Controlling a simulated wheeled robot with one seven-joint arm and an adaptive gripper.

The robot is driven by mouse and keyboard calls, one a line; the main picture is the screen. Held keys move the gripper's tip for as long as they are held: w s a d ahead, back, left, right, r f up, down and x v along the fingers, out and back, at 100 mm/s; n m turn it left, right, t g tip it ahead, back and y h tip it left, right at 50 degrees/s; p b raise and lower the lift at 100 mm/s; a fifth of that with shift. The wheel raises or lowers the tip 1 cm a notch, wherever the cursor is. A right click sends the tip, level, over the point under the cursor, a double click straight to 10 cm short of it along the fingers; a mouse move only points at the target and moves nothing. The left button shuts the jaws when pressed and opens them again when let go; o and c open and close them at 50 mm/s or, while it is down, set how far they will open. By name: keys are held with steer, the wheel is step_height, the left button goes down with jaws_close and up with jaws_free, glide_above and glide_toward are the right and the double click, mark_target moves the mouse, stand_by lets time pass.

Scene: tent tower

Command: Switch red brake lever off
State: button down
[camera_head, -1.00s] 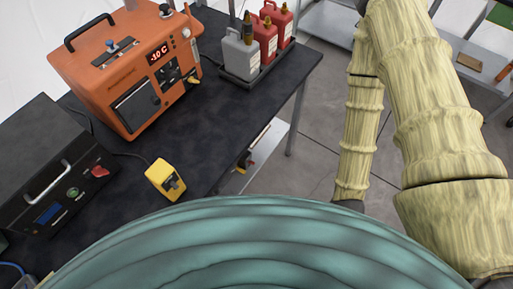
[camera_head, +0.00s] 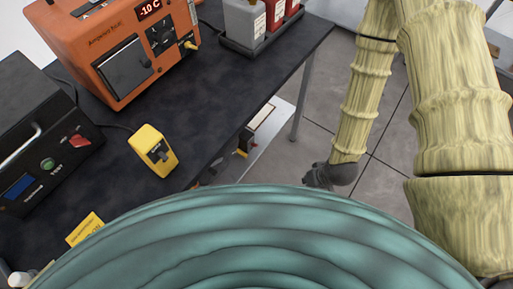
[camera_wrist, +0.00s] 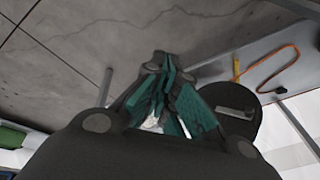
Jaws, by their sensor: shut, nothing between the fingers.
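A black box (camera_head: 45,150) on the dark table at the left has a small red knob or switch (camera_head: 80,141) beside a green button. I cannot tell whether this red part is the brake lever, nor its on or off position. My gripper shows in the wrist view (camera_wrist: 163,75) with its teal finger pads together and nothing between them. In the head view only its dark part (camera_head: 322,176) shows, low over the floor to the right of the table, well apart from the box. My teal body hides the bottom of the head view.
A yellow box (camera_head: 152,152) with a dark lever stands near the table's edge. An orange machine (camera_head: 116,45) reading "-10 C" and several canisters (camera_head: 244,22) stand behind. A lower shelf (camera_head: 263,140) holds small items. A cable (camera_wrist: 280,70) crosses a surface in the wrist view.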

steer(key=w+a+f+n+t+y+b, duration=0.1)
steer(key=w+a+f+n+y+b, duration=0.1)
steer(key=w+b, duration=0.6)
steer(key=w+a+f+n+t+y+b, duration=0.1)
steer(key=w+a+b, duration=0.5)
steer(key=b, duration=0.6)
steer(key=w+a+f+n+t+y+b, duration=0.1)
steer(key=w+a+f+n+y+b, duration=0.2)
steer(key=w+b, duration=0.6)
step_height(320, 180, down, 2)
steer(key=a+n+b, duration=0.1)
steer(key=n, duration=0.2)
steer(key=shift+w+a+f+t+b, duration=0.15)
steer(key=shift+w+a+t+b, duration=0.2)
steer(key=shift+a+t+b, duration=0.05)
steer(key=b, duration=0.4)
glide_above(251, 140)
steer(key=s+d, duration=0.1)
steer(key=d, duration=0.1)
steer(key=f, duration=0.6)
steer(key=shift+s+a+f, duration=0.1)
steer(key=shift+s+a, duration=0.05)
steer(key=shift+a, duration=0.05)
step_height(251, 140, down, 3)
steer(key=shift+s+d+r+b, duration=0.1)
steer(key=shift+s+d+b, duration=0.05)
steer(key=shift+b, duration=0.6)
steer(key=shift+s+d+f, duration=0.15)
steer(key=shift+d+f, duration=0.1)
steer(key=shift+f, duration=0.25)
